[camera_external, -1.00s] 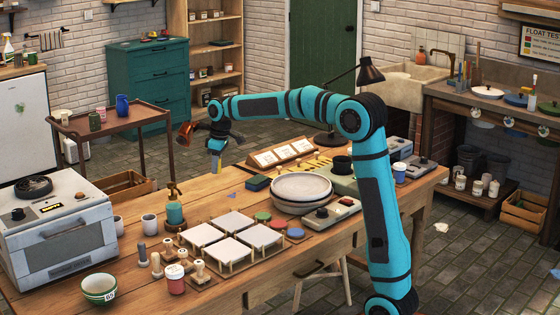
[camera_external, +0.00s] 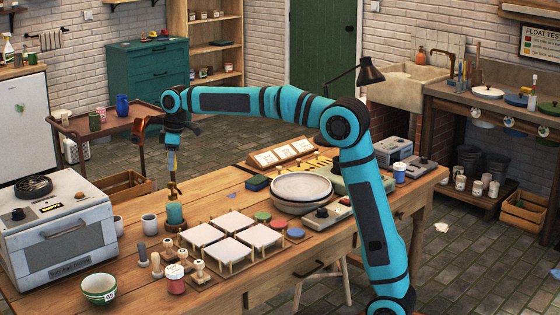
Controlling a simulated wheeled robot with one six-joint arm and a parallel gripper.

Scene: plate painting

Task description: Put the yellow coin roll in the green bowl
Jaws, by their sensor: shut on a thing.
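The green bowl (camera_external: 97,296) stands on the front left of the wooden table, with a white label on its side and a pale inside. My gripper (camera_external: 173,153) points down over the left part of the table, shut on the yellow coin roll (camera_external: 171,163). The roll is small in this view, and the fingers partly hide it. It hangs in the air just above the teal pump bottle (camera_external: 175,213) in the picture. The bowl is below and to the left of my gripper, well apart from it.
A grey kiln-like oven (camera_external: 62,240) stands left of the bowl's far side. A white cup (camera_external: 149,223), stamps (camera_external: 157,265) and a red-and-white jar (camera_external: 175,280) stand between the bottle and the bowl. White tiles on a rack (camera_external: 205,235) lie to the right.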

